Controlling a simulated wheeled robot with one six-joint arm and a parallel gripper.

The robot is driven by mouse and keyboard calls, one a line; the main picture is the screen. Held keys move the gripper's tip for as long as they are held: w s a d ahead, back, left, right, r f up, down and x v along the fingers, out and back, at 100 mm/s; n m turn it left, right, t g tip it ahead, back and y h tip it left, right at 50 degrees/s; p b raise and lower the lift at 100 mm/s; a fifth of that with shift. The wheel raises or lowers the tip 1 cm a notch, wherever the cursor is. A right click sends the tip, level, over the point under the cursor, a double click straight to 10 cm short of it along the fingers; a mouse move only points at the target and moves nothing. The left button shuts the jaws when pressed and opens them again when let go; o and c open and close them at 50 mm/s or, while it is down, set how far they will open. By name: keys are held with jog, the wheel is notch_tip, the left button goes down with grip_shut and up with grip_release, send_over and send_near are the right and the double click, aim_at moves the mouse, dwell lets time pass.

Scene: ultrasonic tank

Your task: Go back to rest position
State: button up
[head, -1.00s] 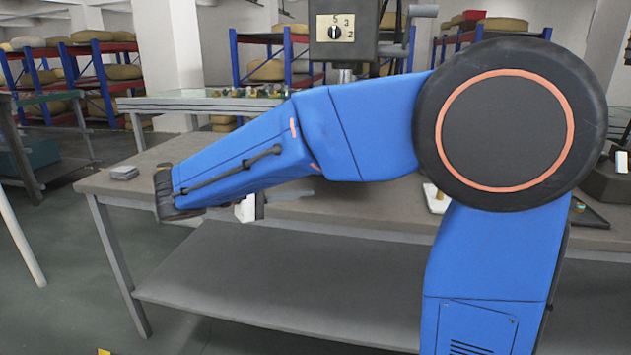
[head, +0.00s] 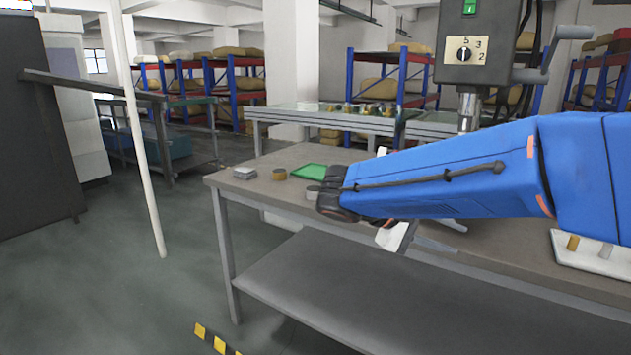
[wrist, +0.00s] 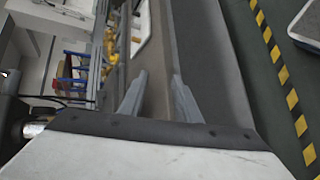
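My gripper shows in the wrist view (wrist: 160,75) with its two grey fingers spread apart and nothing between them. In the head view my blue arm reaches leftward over the workbench (head: 262,190), and the gripper is mostly hidden behind its end; only pale parts show below and above the arm. The wrist view shows the fingers over or beside the bench edge, apart from any object.
A green tray (head: 309,171), a small tan cylinder (head: 279,174) and a stack of grey plates (head: 244,173) lie on the bench's left end. A white tray (head: 600,262) holds small cylinders at right. A drill press (head: 467,55) stands behind my arm.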

jog(key=s+d+f+m+y, duration=0.1)
jog(key=s+d+f+y, duration=0.45)
jog(key=s+f, duration=0.45)
jog(key=s+a+f+m+t+y, duration=0.2)
jog(key=s+a+f+t+y, duration=0.1)
jog(key=s+y, duration=0.4)
jog(key=shift+s+a+f+m, duration=0.45)
jog(key=shift+a+f, duration=0.3)
jog(key=shift+a, duration=0.45)
